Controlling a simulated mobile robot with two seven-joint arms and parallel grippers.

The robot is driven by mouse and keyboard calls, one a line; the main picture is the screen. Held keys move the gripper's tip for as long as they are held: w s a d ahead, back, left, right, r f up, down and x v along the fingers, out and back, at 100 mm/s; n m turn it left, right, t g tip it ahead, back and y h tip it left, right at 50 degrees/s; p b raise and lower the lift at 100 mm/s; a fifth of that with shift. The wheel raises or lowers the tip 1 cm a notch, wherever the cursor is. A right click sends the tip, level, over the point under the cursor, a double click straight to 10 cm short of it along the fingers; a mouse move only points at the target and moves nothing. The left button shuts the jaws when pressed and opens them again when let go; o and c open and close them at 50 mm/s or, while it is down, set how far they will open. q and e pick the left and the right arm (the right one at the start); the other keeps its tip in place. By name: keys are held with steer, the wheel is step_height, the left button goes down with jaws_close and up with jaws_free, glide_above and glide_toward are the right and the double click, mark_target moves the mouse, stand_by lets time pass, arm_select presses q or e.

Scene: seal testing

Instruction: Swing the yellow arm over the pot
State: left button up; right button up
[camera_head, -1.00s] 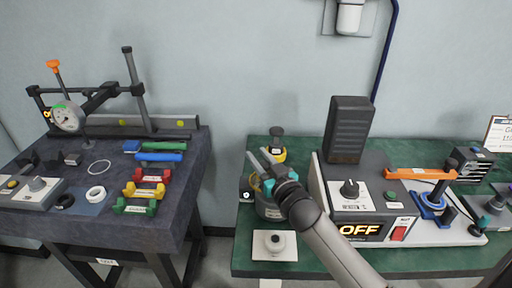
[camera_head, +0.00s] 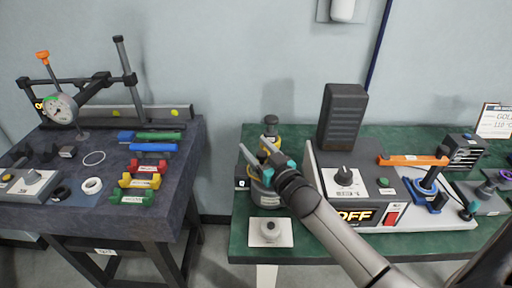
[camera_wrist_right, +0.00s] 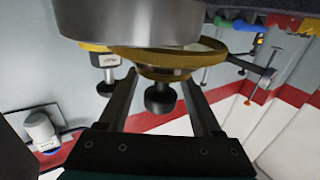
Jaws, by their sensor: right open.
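The pot (camera_head: 265,198), a grey metal vessel, stands at the left end of the green bench, partly hidden by my right gripper (camera_head: 258,161). It fills the top of the right wrist view (camera_wrist_right: 140,20). Yellow parts show around the pot's top in the head view; the yellow arm (camera_wrist_right: 165,58) shows more clearly in the right wrist view, with a black knob (camera_wrist_right: 160,98). My right gripper is open, its fingers on either side of that knob in the wrist view; I cannot tell whether they touch it. My left gripper is not in view.
Right of the pot stands a grey control unit (camera_head: 352,186) with a dial, an OFF display and a red switch. A white plate with a round knob (camera_head: 270,232) lies in front of the pot. An orange bar (camera_head: 412,160) is farther right. A dark table (camera_head: 105,225) stands left, across a gap.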

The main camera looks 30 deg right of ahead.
steer(key=shift+s, duration=0.1)
steer(key=s+p, duration=0.2)
steer(key=s, duration=1.3)
steer(key=shift+c, duration=0.4)
